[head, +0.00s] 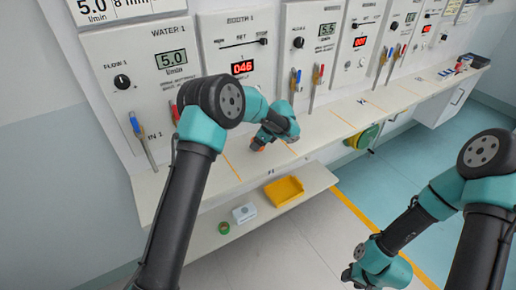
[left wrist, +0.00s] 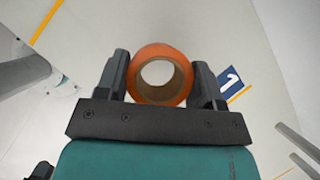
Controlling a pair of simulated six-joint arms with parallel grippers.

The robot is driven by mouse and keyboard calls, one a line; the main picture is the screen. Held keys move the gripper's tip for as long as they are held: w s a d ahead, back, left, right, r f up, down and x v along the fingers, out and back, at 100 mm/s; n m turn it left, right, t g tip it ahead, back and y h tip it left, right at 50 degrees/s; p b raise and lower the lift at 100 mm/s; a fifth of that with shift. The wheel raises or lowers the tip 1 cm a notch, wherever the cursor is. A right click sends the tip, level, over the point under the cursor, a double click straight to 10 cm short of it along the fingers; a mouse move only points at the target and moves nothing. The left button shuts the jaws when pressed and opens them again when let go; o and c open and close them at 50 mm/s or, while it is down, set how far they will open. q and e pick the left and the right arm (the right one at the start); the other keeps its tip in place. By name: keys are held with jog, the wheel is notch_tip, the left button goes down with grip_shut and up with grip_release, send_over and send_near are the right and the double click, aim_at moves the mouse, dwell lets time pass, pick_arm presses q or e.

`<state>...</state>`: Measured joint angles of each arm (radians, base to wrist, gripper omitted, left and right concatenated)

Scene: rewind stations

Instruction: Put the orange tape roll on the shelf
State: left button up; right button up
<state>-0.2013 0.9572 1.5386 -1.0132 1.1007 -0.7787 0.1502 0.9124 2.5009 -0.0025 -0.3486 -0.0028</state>
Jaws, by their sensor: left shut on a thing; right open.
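The orange tape roll (left wrist: 160,50) sits between the two dark fingers of my left gripper (left wrist: 160,75) in the left wrist view, its open core facing the camera. The left gripper is shut on it. The lower shelf (head: 322,178) runs below the counter. My right gripper (head: 352,276) is open and low at the bottom right of the head view, partly hidden by its own wrist.
On the lower shelf are a yellow tray (head: 284,190), a white box (head: 244,212) and a small green roll (head: 223,228). Panels with upright colored-handled valves (head: 142,135) line the counter's back. A green and yellow reel (head: 364,137) hangs at its front edge. A blue number label (left wrist: 229,78) lies beside the gripper.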

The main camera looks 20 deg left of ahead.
pick_arm(q)
jog(key=shift+f, duration=1.75)
jog(key=shift+f, duration=0.1)
jog(key=o, duration=0.9)
jog(key=v, duration=1.2)
